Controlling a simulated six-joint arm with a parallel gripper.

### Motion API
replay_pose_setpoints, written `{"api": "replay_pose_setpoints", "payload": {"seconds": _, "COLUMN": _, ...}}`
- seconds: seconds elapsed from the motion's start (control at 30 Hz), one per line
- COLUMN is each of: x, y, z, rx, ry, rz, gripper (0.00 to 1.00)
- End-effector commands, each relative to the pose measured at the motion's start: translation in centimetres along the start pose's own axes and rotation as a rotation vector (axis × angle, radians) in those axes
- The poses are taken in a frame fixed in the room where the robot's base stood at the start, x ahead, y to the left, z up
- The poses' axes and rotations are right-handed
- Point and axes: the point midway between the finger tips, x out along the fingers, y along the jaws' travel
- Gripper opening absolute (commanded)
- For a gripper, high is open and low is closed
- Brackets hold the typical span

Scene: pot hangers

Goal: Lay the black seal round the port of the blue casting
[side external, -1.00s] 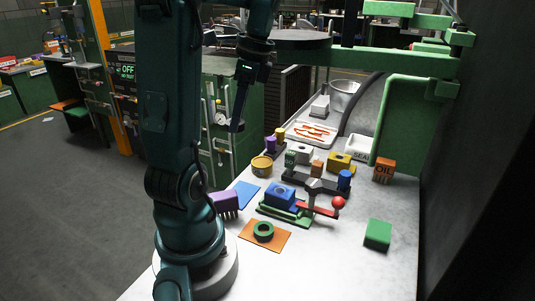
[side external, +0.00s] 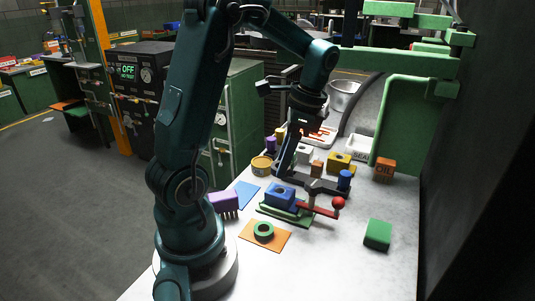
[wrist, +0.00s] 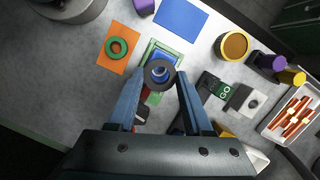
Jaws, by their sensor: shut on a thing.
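My gripper (wrist: 160,76) is shut on the black seal (wrist: 160,84), a dark flat ring between its fingertips. In the wrist view the ring overlaps the blue casting, and blue shows through its hole. The blue casting (side external: 281,194) is a block with a round port on top, sitting in a green fixture (side external: 284,214) with a red ball-ended lever (side external: 318,208). In the side view my gripper (side external: 281,173) is above and behind the casting, apart from it. The seal is too small to make out there. The ring and fingers hide most of the casting in the wrist view.
A green ring (side external: 264,232) lies on an orange mat (side external: 281,239) in front. A purple brush (side external: 226,202), blue mat (side external: 244,189) and yellow tin (side external: 262,166) are to the left.

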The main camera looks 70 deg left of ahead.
Motion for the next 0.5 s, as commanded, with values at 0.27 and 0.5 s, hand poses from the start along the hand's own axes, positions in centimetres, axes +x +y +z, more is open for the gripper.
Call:
{"api": "replay_pose_setpoints", "payload": {"seconds": 0.27, "x": 3.3, "y": 0.1, "z": -0.9, "rx": 0.001, "ry": -0.003, "rz": 0.005, "gripper": 0.00}}
{"api": "replay_pose_setpoints", "payload": {"seconds": 0.5, "x": 3.9, "y": 0.0, "z": -1.2, "rx": 0.000, "ry": 0.001, "rz": 0.000, "gripper": 0.00}}
